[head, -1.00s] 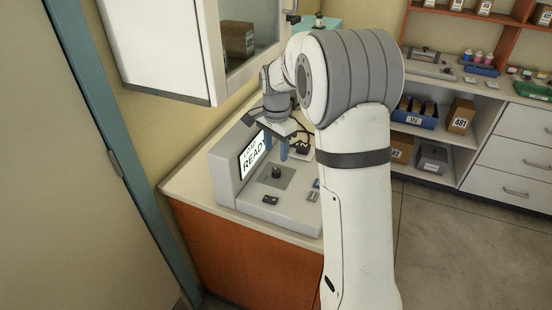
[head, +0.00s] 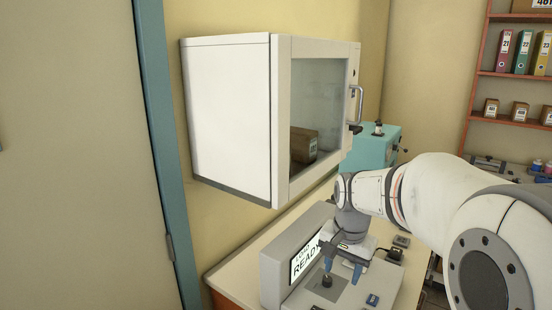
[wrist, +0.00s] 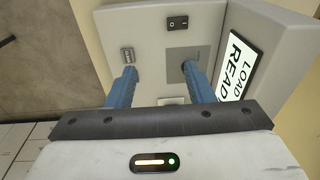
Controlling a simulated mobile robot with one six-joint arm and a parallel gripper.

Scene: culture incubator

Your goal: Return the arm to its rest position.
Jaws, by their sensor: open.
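My gripper (head: 343,270) is open, its two blue fingers pointing down over the grey machine (head: 285,262) on the counter. The machine's screen (head: 305,257) reads "LOAD READY". In the wrist view, the open fingers (wrist: 158,84) reach toward the machine's panel, with nothing seen between them. A small dark knob-like piece (head: 327,281) stands on the panel close to the left finger in the head view; I cannot tell whether they touch. My arm extends in from the right.
A white wall cabinet (head: 228,118) with a glass door hangs above the counter, a brown box (head: 303,146) inside. A teal unit (head: 377,145) stands behind my arm. Orange shelves (head: 485,75) with binders and boxes are at the far right. A door with a teal frame (head: 158,130) is at left.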

